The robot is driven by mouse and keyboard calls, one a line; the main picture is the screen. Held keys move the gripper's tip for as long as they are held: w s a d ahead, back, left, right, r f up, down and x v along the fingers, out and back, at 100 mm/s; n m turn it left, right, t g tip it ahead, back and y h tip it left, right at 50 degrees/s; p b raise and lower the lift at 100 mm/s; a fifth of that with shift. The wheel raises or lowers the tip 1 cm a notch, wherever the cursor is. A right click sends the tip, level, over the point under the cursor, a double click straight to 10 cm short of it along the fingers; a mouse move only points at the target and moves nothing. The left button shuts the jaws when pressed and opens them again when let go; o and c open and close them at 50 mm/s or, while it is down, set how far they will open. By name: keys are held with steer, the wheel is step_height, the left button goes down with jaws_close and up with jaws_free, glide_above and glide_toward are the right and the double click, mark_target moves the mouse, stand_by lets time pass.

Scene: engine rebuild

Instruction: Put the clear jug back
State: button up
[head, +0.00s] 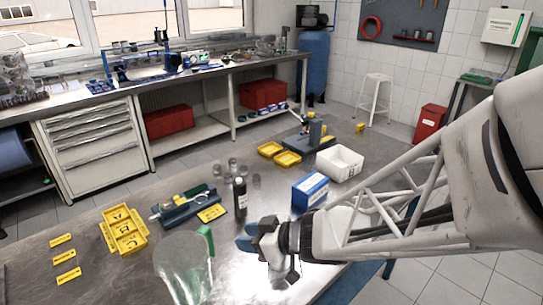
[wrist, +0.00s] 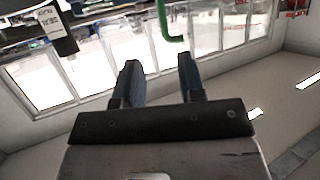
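The clear jug (head: 183,270) stands on the metal worktable at the bottom of the head view. It is see-through, with a green handle (head: 207,241) on its right side. My gripper (head: 243,236) is just right of the handle and apart from it. In the wrist view my gripper (wrist: 158,60) has its two blue fingers apart with nothing between them. The green handle (wrist: 170,25) shows beyond the fingertips there. The jug's clear body is hard to make out in that view.
A dark bottle (head: 240,196) stands close behind my gripper; it also shows in the wrist view (wrist: 60,33). Yellow trays (head: 124,231) lie left, a blue-grey fixture (head: 186,207) behind the jug. A blue box (head: 310,190) and white bin (head: 340,163) stand farther back right.

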steer(key=w+d+r+m+t+h, duration=0.2)
steer(key=d+r+m+t+h, duration=0.15)
steer(key=d+h, duration=0.4)
steer(key=w+d+r+m+t+h, duration=0.25)
steer(key=d+m+h, duration=0.2)
steer(key=d, duration=0.65)
steer(key=s+d+r+m+g, duration=0.1)
steer(key=s+d+m+g, duration=0.2)
steer(key=s, duration=0.5)
steer(key=s+d+r+m+g, duration=0.2)
steer(key=s+d+m+g, duration=0.1)
steer(key=s, duration=0.6)
steer(key=shift+s+d+r+g+h, duration=0.15)
steer(key=shift+s+d+g+h, duration=0.2)
steer(key=shift+d+g, duration=0.55)
